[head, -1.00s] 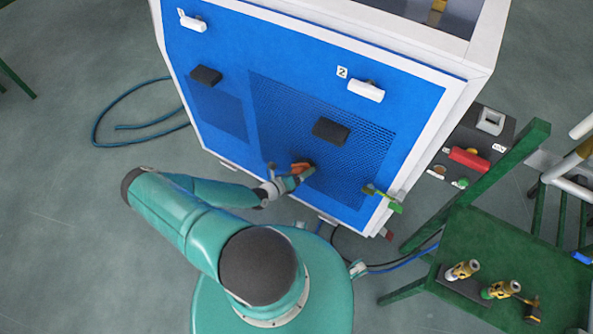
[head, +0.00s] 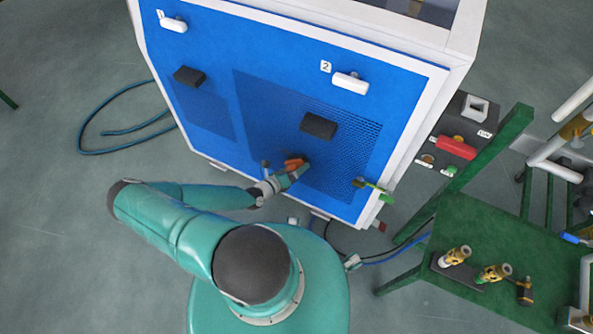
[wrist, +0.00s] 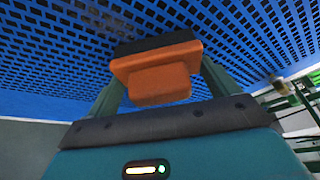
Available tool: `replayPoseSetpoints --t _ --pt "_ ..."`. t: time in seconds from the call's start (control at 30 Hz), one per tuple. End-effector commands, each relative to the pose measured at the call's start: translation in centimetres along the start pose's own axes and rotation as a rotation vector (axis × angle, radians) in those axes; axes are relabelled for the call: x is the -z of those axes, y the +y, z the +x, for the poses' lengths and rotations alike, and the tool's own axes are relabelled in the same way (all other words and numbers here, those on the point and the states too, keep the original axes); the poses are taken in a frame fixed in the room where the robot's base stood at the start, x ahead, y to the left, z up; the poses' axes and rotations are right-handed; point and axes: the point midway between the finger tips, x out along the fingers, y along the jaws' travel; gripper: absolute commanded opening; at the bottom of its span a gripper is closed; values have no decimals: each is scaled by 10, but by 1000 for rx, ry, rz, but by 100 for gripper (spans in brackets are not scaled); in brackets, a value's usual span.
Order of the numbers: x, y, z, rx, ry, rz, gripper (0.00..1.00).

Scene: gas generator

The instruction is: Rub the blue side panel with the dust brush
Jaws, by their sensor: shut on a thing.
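The blue side panel (head: 255,55) is the front face of a white-framed cabinet in the head view, with a perforated mesh area on its right part. My gripper (head: 290,173) is at the lower middle of this panel, by the mesh. It is shut on the orange dust brush (head: 294,163). In the wrist view the brush (wrist: 158,72) sits between the two fingers, its dark bristle end towards the blue mesh (wrist: 70,50). The bristles look to be at or very near the mesh; exact contact cannot be told.
Black handles (head: 318,125) and white latches (head: 350,83) stick out from the panel. A green-and-yellow valve handle (head: 372,187) juts out at its lower right. A green table (head: 480,235) with brass fittings stands right. A hose (head: 95,150) lies on the floor at left.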

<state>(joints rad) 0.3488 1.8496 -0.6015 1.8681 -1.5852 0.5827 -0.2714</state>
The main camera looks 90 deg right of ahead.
Motion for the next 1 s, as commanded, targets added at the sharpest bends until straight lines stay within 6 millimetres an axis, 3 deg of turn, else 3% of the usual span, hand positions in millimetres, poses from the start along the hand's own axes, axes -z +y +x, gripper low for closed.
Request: replayPoseSetpoints --t 1.0 --pt "-45 48 -18 -1 -1 2 69"
